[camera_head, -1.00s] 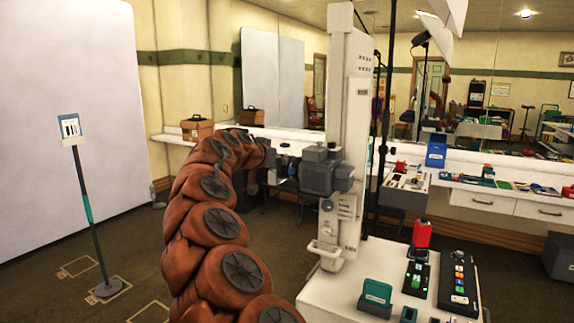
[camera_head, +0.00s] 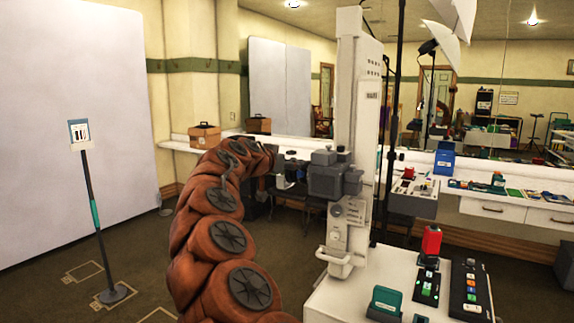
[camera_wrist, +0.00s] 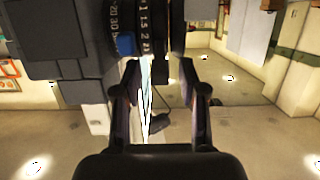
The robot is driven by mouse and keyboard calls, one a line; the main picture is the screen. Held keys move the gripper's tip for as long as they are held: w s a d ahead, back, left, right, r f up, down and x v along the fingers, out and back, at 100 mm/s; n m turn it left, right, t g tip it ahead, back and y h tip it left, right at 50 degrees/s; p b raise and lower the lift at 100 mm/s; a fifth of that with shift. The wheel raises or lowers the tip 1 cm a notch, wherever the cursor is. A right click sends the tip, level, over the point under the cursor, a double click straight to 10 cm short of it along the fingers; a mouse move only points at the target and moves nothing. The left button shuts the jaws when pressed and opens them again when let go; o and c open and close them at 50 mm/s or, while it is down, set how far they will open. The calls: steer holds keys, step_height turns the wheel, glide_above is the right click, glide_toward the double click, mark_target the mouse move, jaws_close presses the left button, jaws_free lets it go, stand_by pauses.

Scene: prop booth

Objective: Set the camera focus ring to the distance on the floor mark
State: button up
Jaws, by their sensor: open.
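The camera (camera_head: 328,178) is a dark grey box on a white column, with its lens pointing left. In the wrist view the focus ring (camera_wrist: 145,30) is black with white numbers, among them 1, 1.5 and 2, and a blue tab beside it. My gripper (camera_wrist: 160,75) is open, its two fingers below and around the lens end. I cannot tell whether they touch the ring. In the head view my gripper (camera_head: 278,172) is at the lens front. A floor mark (camera_head: 112,298) lies around the base of a stand with a sign (camera_head: 79,133); its writing is too small to read.
Other floor marks (camera_head: 84,271) lie nearby. A white console (camera_head: 340,300) with button panels (camera_head: 470,289) stands at front right. A white counter (camera_head: 480,202) with small items runs along the mirror. A large white panel (camera_head: 70,60) stands at left. Open floor lies between stand and arm.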

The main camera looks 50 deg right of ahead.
steer(key=shift+a, duration=0.15)
steer(key=v, duration=1.1)
steer(key=shift+a, duration=0.4)
steer(key=shift+r, duration=0.15)
steer(key=shift+c, duration=0.4)
